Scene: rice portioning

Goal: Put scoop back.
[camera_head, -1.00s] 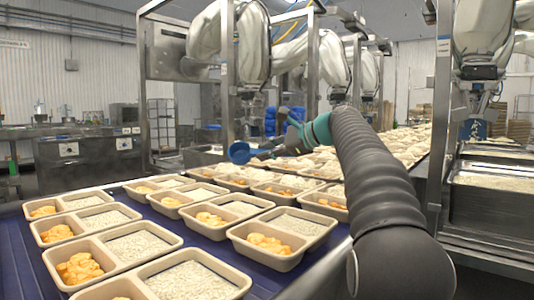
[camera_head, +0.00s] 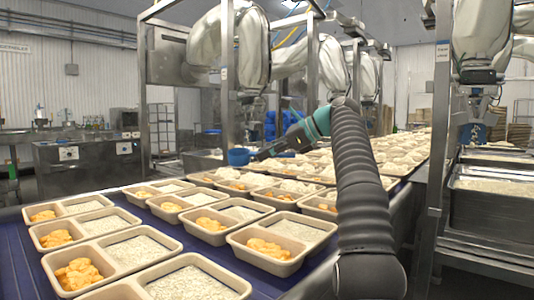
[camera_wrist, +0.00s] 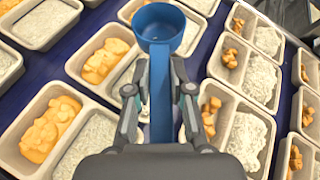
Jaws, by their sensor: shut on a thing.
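A blue scoop (camera_wrist: 158,24) shows in the wrist view, its round bowl at the top and its handle running down between my fingers. My gripper (camera_wrist: 159,90) is shut on the scoop's handle. In the head view my gripper (camera_head: 272,151) is at the end of my arm, above the rows of trays, and the blue scoop (camera_head: 238,157) points to the left. The bowl's inside looks empty in the wrist view. The scoop is held above the trays; I cannot tell how high. No holder for the scoop is clearly seen.
Two-compartment trays (camera_head: 128,252) with rice and orange food stand in rows on a blue conveyor (camera_head: 24,272). A metal bin of rice (camera_head: 495,205) stands at the right beside a steel frame post (camera_head: 437,130). Other robot arms (camera_head: 240,50) hang above the line.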

